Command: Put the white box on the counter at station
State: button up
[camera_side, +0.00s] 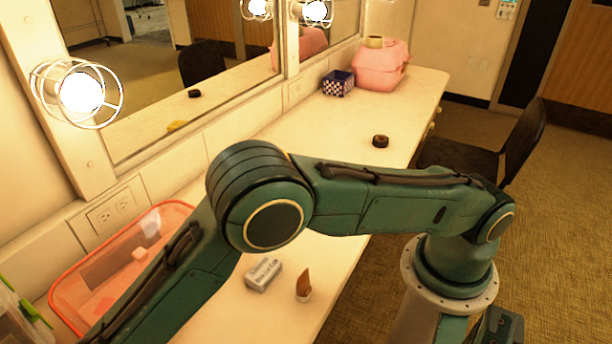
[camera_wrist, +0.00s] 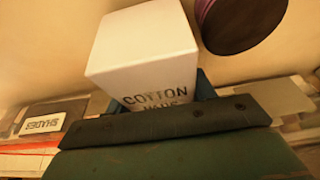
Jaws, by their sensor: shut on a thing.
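A white box (camera_wrist: 145,50) lettered "COTTON" with a partly covered second word fills the middle of the wrist view. My gripper (camera_wrist: 168,112) is shut on it, with a dark finger bar across its near lower edge. The box looks tilted in this view. In the side view my arm reaches to the lower left, and the gripper and the held box are out of sight. The pale counter (camera_side: 345,165) runs along the mirrors. No station marking is readable.
A dark round object (camera_wrist: 240,22) is beside the held box.

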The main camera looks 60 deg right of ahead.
notch_tip(320, 180, up, 20)
jog(key=shift+f, duration=0.25)
dwell(0.7)
